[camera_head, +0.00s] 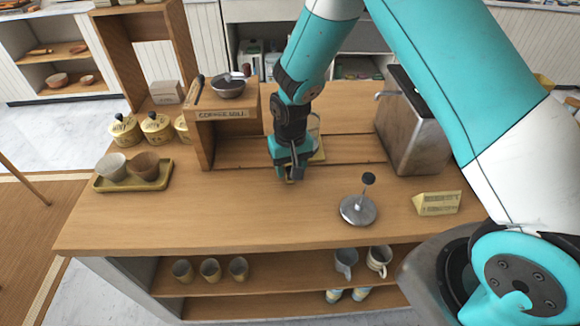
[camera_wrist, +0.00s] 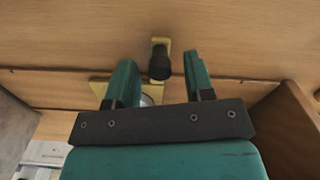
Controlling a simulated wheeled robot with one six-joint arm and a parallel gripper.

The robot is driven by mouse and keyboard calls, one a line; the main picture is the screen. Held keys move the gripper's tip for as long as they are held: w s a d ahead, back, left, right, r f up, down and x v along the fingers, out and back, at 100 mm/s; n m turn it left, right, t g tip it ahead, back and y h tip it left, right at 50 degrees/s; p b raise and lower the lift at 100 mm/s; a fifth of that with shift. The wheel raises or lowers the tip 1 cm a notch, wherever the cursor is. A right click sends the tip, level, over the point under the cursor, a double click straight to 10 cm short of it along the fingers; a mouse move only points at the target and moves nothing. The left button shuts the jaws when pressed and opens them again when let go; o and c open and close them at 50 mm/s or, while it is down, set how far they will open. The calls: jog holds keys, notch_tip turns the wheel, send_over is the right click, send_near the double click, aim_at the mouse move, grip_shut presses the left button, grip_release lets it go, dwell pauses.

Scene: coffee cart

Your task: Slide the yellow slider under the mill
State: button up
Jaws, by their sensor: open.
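The yellow slider (camera_head: 320,156) lies on the cart top, right of the wooden coffee mill stand (camera_head: 203,146), outside its opening. Part of a clear glass (camera_head: 315,124) shows above it, behind my arm. My gripper (camera_head: 291,174) is low over the slider's front end. In the wrist view my gripper (camera_wrist: 161,66) is open, with a dark knob (camera_wrist: 159,64) on the slider's yellow tab (camera_wrist: 161,42) between the fingertips. I see no finger touching the knob. The slider's plate (camera_wrist: 98,86) is partly hidden behind the fingers.
A metal machine (camera_head: 412,130) stands right of the slider. A tamper (camera_head: 358,208) and a yellow sign (camera_head: 437,204) are at the front right. A tray (camera_head: 105,185) with two cups is at the left. The front middle is clear.

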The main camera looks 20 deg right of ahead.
jog(key=shift+f, duration=0.8)
grip_shut()
